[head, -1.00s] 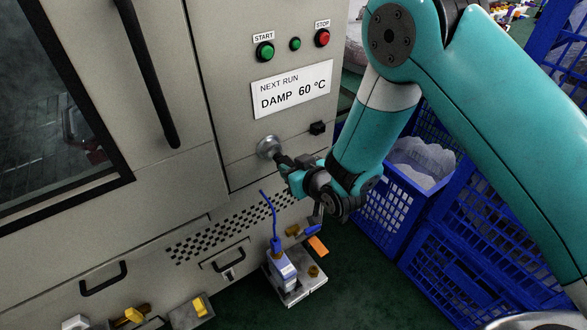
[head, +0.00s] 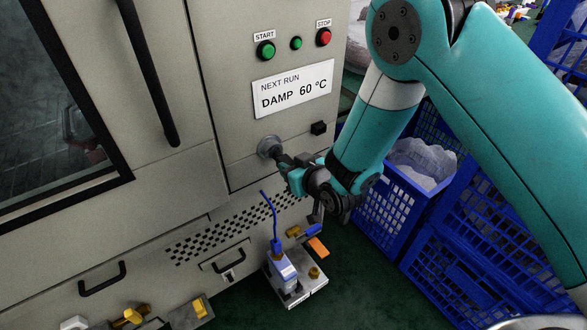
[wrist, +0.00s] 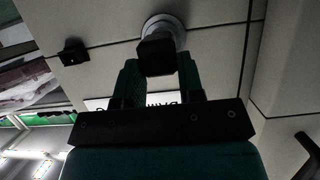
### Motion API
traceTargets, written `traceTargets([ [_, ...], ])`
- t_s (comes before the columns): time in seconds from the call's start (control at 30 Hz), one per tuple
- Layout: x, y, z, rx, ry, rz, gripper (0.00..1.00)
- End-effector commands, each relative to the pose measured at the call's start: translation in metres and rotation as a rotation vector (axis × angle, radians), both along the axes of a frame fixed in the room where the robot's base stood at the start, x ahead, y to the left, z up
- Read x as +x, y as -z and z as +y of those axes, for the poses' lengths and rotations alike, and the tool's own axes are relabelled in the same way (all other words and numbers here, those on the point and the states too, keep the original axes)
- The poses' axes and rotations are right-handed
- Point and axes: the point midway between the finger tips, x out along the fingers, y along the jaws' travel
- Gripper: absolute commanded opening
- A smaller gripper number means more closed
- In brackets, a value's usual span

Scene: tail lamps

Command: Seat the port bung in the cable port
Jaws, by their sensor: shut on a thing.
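The cable port (head: 268,146) is a round, pale metal collar on the machine's front, below the DAMP 60 °C sign. It also shows at the top of the wrist view (wrist: 166,24). My gripper (head: 284,162) is right in front of the port. In the wrist view my gripper (wrist: 158,72) is shut on the port bung, whose dark, square end (wrist: 157,54) shows between the fingertips. The bung lines up roughly with the collar and overlaps its lower part in that view. Its far end is hidden, so I cannot tell how deep it sits.
A small black block (head: 318,128) juts from the panel right of the port. Blue crates (head: 385,215) stand close on the right.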

Motion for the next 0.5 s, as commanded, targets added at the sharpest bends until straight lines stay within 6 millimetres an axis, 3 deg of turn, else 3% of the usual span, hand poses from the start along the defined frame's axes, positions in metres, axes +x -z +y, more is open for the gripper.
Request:
traceTargets([
  [0.5,0.016,0.0,0.011,0.0,0.0,-0.002,0.02],
])
